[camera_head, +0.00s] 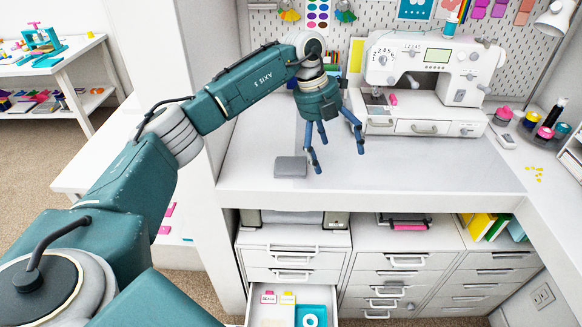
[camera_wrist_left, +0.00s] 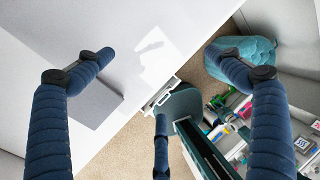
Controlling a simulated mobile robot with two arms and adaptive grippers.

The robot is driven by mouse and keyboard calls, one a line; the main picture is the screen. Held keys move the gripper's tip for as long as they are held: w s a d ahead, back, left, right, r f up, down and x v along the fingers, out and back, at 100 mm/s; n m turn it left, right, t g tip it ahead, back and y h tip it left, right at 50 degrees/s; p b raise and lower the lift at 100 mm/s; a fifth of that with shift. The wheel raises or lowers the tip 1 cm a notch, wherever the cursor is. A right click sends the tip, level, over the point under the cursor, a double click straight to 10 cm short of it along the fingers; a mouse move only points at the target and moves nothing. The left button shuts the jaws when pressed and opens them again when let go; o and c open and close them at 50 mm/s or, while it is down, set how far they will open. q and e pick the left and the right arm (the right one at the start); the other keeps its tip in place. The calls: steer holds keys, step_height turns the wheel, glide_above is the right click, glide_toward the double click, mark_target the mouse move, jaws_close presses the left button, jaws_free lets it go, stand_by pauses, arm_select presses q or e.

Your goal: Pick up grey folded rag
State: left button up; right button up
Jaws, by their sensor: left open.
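The grey folded rag (camera_head: 291,167) lies flat on the white tabletop near its front edge, left of the sewing machine. My left gripper (camera_head: 335,155) hangs above the tabletop just right of the rag, its blue fingers spread and empty. In the left wrist view, a flat grey rectangle (camera_wrist_left: 97,105), which looks like the rag, lies under and beside the left finger and is partly hidden by it. The left gripper (camera_wrist_left: 160,53) shows open there too, with nothing between its fingers. My right gripper is in neither view.
A white sewing machine (camera_head: 432,82) stands behind and right of the gripper on the table. Spools and jars (camera_head: 545,132) stand at the right. Below the tabletop are drawer units (camera_head: 405,262), with one drawer (camera_head: 290,305) pulled open. The tabletop around the rag is clear.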

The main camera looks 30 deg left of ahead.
arm_select(q)
steer(key=s+a+r+n+g+y, duration=0.1)
steer(key=s+a+r+n+y, duration=0.2)
steer(key=a, duration=0.8)
steer(key=p, duration=0.1)
glide_above(290, 164)
steer(key=shift+m+g, duration=0.3)
step_height(290, 164, down, 4)
steer(key=shift+a+f, duration=0.1)
step_height(290, 164, down, 5)
steer(key=p, duration=0.2)
steer(key=shift+s+p, duration=0.1)
steer(key=shift+p, duration=0.3)
steer(key=shift+f, duration=0.25)
steer(key=shift+d, duration=0.2)
steer(key=c, duration=1.1)
